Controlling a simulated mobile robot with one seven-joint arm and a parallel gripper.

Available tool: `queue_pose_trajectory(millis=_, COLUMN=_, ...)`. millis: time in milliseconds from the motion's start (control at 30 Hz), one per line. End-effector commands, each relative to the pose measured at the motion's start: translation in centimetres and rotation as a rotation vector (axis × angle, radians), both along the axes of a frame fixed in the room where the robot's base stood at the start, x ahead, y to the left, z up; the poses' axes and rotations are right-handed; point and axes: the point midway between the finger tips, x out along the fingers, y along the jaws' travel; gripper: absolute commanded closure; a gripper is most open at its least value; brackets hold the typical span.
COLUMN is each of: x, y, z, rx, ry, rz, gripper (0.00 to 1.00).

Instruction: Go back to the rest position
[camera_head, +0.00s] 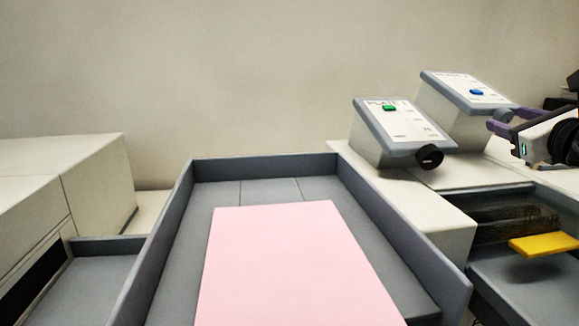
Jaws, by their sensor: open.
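My gripper (505,121) shows at the right edge, in front of the rear control box. Its purple fingers point left and stand apart, with nothing seen between them. The white and black wrist behind them is partly cut off by the picture edge. The arm beyond it is out of view.
A grey tray (183,212) with a pink sheet fills the middle. Two slanted control boxes stand right of it, one with a green button (389,107) and a black knob (429,156), one with a blue button (476,92). A yellow plate (545,244) is at lower right. White cabinets (98,178) stand left.

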Motion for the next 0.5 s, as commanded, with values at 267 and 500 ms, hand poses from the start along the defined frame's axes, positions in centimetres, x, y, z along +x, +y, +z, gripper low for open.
queue_pose_trajectory(millis=267, x=-0.02, y=-0.12, z=0.66, rx=0.142, ry=0.011, rz=0.046, gripper=0.51)
queue_pose_trajectory(millis=500, x=-0.03, y=-0.18, z=0.71, rx=0.259, ry=0.019, rz=0.084, gripper=0.51)
